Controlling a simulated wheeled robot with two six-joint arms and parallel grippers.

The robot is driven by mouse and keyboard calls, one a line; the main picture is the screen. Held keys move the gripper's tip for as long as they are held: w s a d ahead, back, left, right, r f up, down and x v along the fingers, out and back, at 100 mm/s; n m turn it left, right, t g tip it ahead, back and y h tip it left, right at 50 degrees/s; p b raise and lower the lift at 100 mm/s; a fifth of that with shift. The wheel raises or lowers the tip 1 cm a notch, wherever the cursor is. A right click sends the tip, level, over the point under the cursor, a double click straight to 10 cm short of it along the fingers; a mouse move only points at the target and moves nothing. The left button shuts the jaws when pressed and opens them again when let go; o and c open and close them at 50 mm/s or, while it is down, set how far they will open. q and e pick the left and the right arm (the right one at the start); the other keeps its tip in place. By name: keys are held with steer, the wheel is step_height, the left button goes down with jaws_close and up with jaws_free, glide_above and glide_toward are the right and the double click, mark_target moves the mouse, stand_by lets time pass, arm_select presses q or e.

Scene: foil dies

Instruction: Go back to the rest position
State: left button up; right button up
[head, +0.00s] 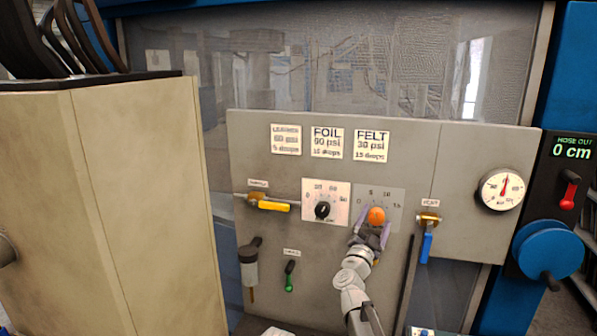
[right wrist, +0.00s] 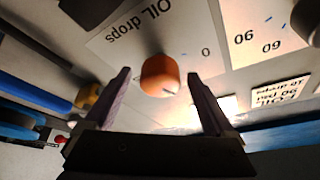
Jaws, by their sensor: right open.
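My right gripper (head: 371,236) is raised to the grey control panel (head: 266,152), just below the orange oil drops knob (head: 376,216). In the right wrist view its two fingers (right wrist: 165,95) are apart, and the orange knob (right wrist: 160,75) shows between and beyond the fingertips. I cannot tell whether a finger touches the knob. My left gripper is in neither view.
Left of the knob are a black pressure dial (head: 322,210) and a yellow-handled valve (head: 274,206). Right of it are a blue-handled valve (head: 427,247), a gauge (head: 502,189) and a blue handwheel (head: 548,250). A beige cabinet (head: 150,200) stands at left.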

steer(key=shift+w+d+r, duration=0.15)
steer(key=shift+w, duration=0.25)
steer(key=shift+s, duration=0.15)
